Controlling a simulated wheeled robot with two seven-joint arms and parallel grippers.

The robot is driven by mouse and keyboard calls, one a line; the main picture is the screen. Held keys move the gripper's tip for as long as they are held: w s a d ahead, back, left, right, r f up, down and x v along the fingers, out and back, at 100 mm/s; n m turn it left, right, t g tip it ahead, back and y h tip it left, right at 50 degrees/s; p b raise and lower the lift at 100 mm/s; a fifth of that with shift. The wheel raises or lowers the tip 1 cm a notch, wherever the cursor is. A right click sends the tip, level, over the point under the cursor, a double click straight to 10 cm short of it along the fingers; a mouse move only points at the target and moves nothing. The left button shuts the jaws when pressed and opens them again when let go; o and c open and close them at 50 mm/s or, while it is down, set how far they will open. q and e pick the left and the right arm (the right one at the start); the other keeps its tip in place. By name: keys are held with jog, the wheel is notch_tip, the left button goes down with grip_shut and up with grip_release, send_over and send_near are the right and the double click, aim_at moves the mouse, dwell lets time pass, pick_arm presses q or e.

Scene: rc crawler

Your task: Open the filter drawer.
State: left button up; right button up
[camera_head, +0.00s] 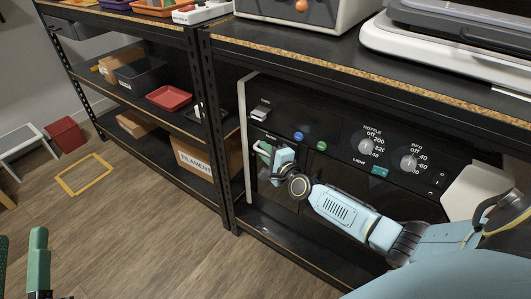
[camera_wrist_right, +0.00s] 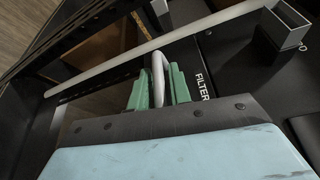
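The black machine panel (camera_head: 340,165) stands in the shelf at the right of the head view. The word FILTER shows in the right wrist view beside a pale loop handle (camera_wrist_right: 158,75) of the filter drawer. My right gripper (camera_head: 264,150) is at the panel's left side, and its green fingers (camera_wrist_right: 160,88) lie on both sides of the handle, seemingly closed on it. The drawer front is mostly hidden by the gripper, so I cannot tell whether it stands out. My left gripper (camera_head: 20,238) is partly in view at the lower left, fingers apart and empty.
The panel carries a nozzle knob (camera_head: 366,147), a second knob (camera_head: 409,163), a teal switch (camera_head: 379,171) and a small pale lever (camera_head: 258,115). A shelf post (camera_head: 217,130) stands close left of my right gripper. Floor (camera_head: 140,220) in front is clear.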

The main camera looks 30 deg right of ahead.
jog(key=shift+c, duration=0.4)
grip_shut()
